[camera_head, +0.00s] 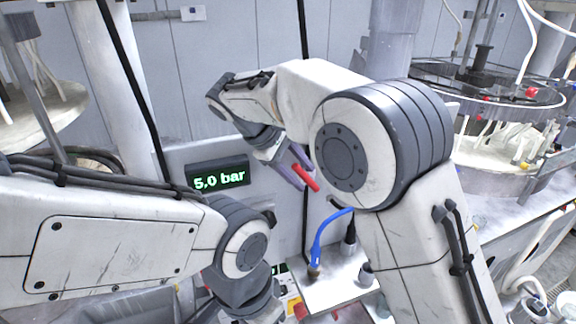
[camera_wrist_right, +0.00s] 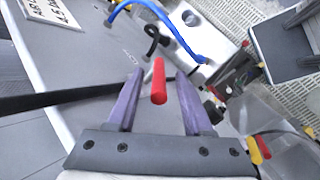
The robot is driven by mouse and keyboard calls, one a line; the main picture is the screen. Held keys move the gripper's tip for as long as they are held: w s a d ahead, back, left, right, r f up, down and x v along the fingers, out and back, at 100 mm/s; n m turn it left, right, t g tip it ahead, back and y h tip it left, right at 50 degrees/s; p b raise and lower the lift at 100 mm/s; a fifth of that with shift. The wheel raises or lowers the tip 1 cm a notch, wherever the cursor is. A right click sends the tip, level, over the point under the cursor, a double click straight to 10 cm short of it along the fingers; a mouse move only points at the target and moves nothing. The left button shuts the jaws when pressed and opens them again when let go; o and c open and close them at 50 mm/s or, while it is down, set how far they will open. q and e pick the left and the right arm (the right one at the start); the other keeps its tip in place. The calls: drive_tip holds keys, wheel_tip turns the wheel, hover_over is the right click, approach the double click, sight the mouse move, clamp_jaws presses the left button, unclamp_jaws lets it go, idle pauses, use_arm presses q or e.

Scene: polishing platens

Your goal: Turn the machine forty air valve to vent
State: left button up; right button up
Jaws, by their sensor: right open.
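A red valve handle (camera_head: 306,179) stands out from the grey panel, right of the green pressure display (camera_head: 219,176) reading 5,0 bar. In the right wrist view the red handle (camera_wrist_right: 159,82) lies between the two purple fingers of my right gripper (camera_wrist_right: 158,76). The fingers are open, with a gap on each side of the handle. In the head view my right gripper (camera_head: 297,163) is at the handle, partly hidden by its own wrist. My left arm reaches in from the left; its fingers do not show.
A blue hose (camera_head: 318,240) and a black fitting (camera_head: 350,240) sit just below the handle. A partly cut-off label (camera_wrist_right: 50,12) is on the panel. A polishing machine with a round platen (camera_head: 490,155) stands at the right.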

drive_tip(key=v, duration=0.6)
drive_tip(key=shift+s+a+r+b, duration=0.15)
drive_tip(key=shift+a+r+b, duration=0.1)
drive_tip(key=shift+a+b, duration=0.1)
